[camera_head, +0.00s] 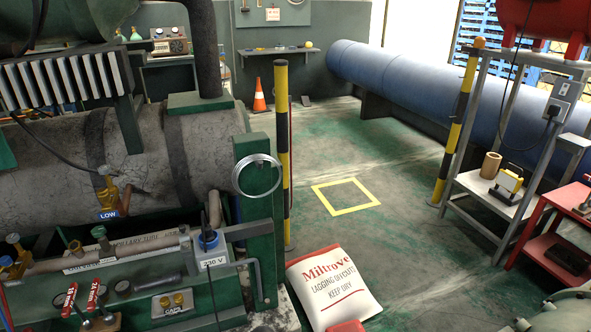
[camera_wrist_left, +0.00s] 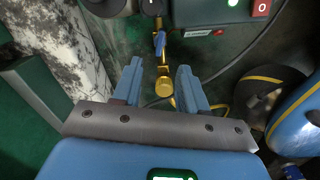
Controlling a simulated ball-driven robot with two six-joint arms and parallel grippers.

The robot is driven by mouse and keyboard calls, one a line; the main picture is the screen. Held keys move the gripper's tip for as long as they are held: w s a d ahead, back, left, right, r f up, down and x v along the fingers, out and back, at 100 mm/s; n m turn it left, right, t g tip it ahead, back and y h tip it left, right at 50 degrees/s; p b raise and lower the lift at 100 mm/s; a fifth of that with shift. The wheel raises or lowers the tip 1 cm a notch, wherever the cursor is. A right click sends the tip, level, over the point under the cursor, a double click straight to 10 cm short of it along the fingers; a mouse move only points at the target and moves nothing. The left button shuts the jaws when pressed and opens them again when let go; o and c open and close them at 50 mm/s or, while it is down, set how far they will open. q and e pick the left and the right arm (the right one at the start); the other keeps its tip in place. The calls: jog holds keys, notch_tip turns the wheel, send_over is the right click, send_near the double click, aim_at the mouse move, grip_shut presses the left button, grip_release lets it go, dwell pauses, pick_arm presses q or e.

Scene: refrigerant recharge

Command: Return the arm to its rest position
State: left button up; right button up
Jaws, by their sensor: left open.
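My left gripper (camera_wrist_left: 158,76) shows in the left wrist view, with its two blue-grey fingers apart. Between and beyond the fingers hangs a brass fitting (camera_wrist_left: 163,86) under a small blue-handled valve (camera_wrist_left: 160,42). I see no object clasped between the fingers; I cannot tell how far the fitting is from them. Neither of my arms shows clearly in the head view, and my right gripper is in no frame.
In the head view, a large grey insulated vessel (camera_head: 60,170) with valves and pipes fills the left. A white sack (camera_head: 333,285) lies at bottom centre. A striped post (camera_head: 281,140) stands beside the vessel. Floor around the yellow square (camera_head: 346,208) is free.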

pick_arm(q)
jog(key=w+d+r+m+t+h, duration=0.2)
jog(key=w+r+m+t, duration=0.8)
jog(key=w+r+m, duration=0.1)
jog(key=s+a+r+m+t, duration=0.5)
jog(key=s+r, duration=0.5)
jog(key=s, duration=0.1)
jog(key=s+a+r+m+t, duration=0.4)
jog(key=s+a+r, duration=0.2)
jog(key=s+r, duration=0.55)
jog(key=s+a+g+y, duration=0.1)
jog(key=s+a+y, duration=0.1)
jog(key=s, duration=0.9)
notch_tip(320, 180, up, 28)
jog(key=p, duration=2.8)
jog(key=shift+a+f+n, duration=0.15)
jog(key=shift+f+n, duration=0.05)
jog(key=shift+n, duration=0.2)
